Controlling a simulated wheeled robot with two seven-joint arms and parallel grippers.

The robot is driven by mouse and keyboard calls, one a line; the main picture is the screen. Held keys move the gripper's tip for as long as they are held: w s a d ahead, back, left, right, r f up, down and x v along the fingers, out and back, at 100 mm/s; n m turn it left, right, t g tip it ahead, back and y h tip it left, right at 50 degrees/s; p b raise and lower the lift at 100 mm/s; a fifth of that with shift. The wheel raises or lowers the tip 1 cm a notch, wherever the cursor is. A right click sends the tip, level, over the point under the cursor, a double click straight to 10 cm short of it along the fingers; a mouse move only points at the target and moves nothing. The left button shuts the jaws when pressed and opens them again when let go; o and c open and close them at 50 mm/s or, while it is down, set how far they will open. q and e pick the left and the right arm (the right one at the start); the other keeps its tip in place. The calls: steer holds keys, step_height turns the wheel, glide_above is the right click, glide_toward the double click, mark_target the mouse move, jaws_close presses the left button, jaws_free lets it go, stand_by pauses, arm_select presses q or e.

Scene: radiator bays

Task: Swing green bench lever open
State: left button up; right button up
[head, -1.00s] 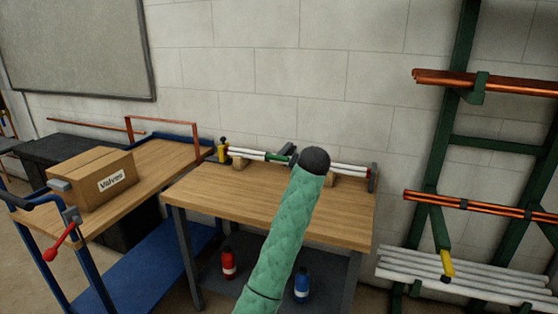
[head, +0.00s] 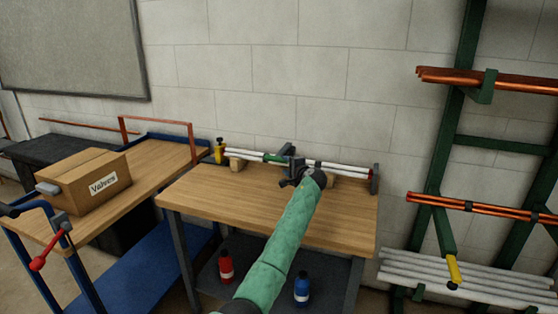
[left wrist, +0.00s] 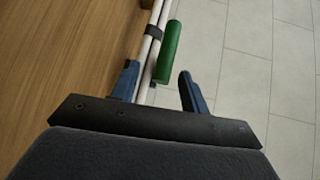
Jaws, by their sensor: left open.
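The green lever (head: 274,157) lies along the white pipes at the back of the wooden bench, against the wall. It also shows in the left wrist view as a green grip (left wrist: 168,52). My left gripper (head: 289,182) is over the back of the bench, just right of the green lever and nearer to me. In the left wrist view its two blue fingers (left wrist: 158,72) are open. The near end of the green grip appears between them, with white pipe beside it. I cannot tell whether either finger touches it. My right gripper is not in view.
White pipes (head: 343,168) rest on wooden blocks by a grey post. A yellow bottle (head: 220,151) stands at the bench's left back corner. A blue cart with a cardboard box (head: 87,181) and a red lever (head: 46,252) is left. A green rack (head: 444,160) is right. The bench top is mostly clear.

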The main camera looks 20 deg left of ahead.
mark_target(280, 159)
arm_select(q)
steer(key=shift+w+d+r+m, duration=0.1)
steer(key=shift+d+r+m, duration=0.2)
steer(key=shift+m, duration=0.2)
steer(key=shift+w+a, duration=0.1)
steer(key=shift+p+x, duration=0.45)
steer(key=shift+x, duration=3.35)
jaws_close()
